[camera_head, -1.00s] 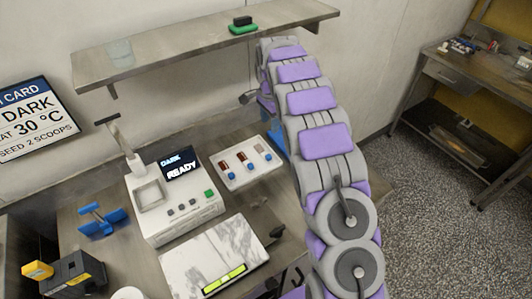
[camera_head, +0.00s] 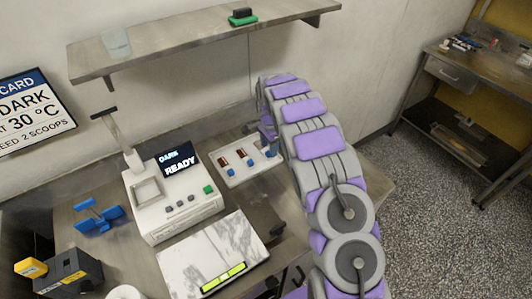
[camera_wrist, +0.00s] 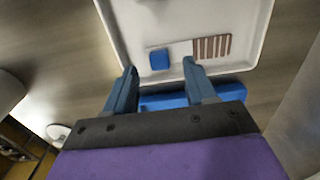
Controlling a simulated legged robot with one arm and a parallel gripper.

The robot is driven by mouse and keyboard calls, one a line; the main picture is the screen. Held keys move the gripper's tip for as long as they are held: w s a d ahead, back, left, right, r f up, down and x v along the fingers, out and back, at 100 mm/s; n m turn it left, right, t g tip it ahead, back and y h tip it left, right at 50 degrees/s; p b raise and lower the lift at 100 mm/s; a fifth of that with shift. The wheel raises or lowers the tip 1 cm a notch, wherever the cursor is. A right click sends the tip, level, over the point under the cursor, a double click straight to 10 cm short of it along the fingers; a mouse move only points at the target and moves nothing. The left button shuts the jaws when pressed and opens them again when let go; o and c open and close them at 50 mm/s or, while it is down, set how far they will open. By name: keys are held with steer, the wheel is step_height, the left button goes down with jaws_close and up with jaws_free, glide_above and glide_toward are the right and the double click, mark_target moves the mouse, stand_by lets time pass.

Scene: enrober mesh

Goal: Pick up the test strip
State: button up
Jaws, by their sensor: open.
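Test strips lie on a white tray (camera_head: 238,182) on the bench. In the head view a left strip (camera_head: 224,161) and a middle strip (camera_head: 240,153) show, with brown-red ends and blue ends. A third blue end (camera_head: 270,152) shows by my gripper (camera_head: 268,137); the rest of that strip is hidden. In the wrist view one strip has a blue block (camera_wrist: 159,59), a pale middle and a brown-and-white striped end (camera_wrist: 212,47). My gripper (camera_wrist: 160,72) is open and empty, its two blue fingers pointing at the tray, the blue block just ahead between the tips.
A white device (camera_head: 175,200) reading "DARK READY" stands left of the tray. A marble-patterned plate (camera_head: 210,255) is in front. A metal shelf (camera_head: 180,48) overhangs the back. A blue holder (camera_head: 98,218) and dark box (camera_head: 70,275) stand at left.

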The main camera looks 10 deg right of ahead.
steer(key=f, duration=0.2)
steer(key=shift+a+f, duration=0.3)
steer(key=shift+f, duration=0.05)
steer(key=shift+r, duration=0.1)
steer(key=shift+c, duration=0.2)
steer(key=shift+d, duration=0.2)
steer(key=c, duration=0.5)
steer(key=shift+a, duration=0.1)
jaws_close()
